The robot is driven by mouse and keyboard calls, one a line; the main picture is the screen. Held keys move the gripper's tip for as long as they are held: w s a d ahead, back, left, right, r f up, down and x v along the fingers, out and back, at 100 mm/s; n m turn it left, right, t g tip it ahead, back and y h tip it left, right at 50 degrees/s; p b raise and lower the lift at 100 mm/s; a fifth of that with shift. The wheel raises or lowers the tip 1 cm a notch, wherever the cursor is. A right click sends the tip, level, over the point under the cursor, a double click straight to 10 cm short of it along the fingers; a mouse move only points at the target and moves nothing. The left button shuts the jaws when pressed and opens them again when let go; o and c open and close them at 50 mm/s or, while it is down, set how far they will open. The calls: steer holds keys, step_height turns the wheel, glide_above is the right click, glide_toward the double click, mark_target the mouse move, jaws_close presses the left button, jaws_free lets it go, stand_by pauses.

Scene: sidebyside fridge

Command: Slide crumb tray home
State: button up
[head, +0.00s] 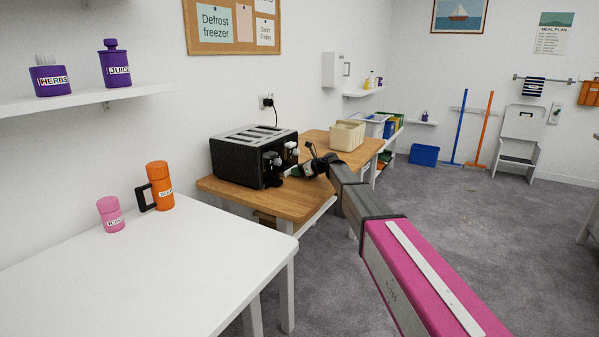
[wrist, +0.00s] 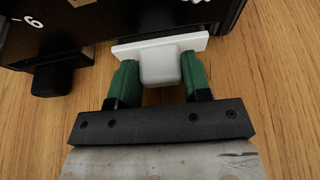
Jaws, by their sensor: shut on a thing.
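The black toaster (head: 254,156) stands on the wooden counter, and its lower edge shows in the wrist view (wrist: 75,40). In the wrist view the crumb tray (wrist: 160,45) shows a white front plate with a white block-shaped handle. The plate is close to the toaster's base; I cannot tell how far it sits out. My gripper (wrist: 160,78) has green fingers shut on the handle, one on each side. In the head view my gripper (head: 306,168) is low at the toaster's right end, partly hidden by my arm.
The wooden counter (head: 285,201) carries a cream bin (head: 347,135) behind the toaster. Black knobs or levers (head: 272,167) stick out of the toaster's near end. A white table (head: 150,265) with a pink jar (head: 110,214) and an orange mug (head: 160,187) stands in front.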

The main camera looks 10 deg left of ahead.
steer(key=shift+w+a, duration=0.1)
steer(key=shift+a, duration=0.15)
steer(key=o, duration=0.9)
steer(key=shift+d, duration=0.15)
steer(key=v, duration=1)
steer(key=shift+d+r, duration=0.2)
steer(key=shift+d, duration=0.05)
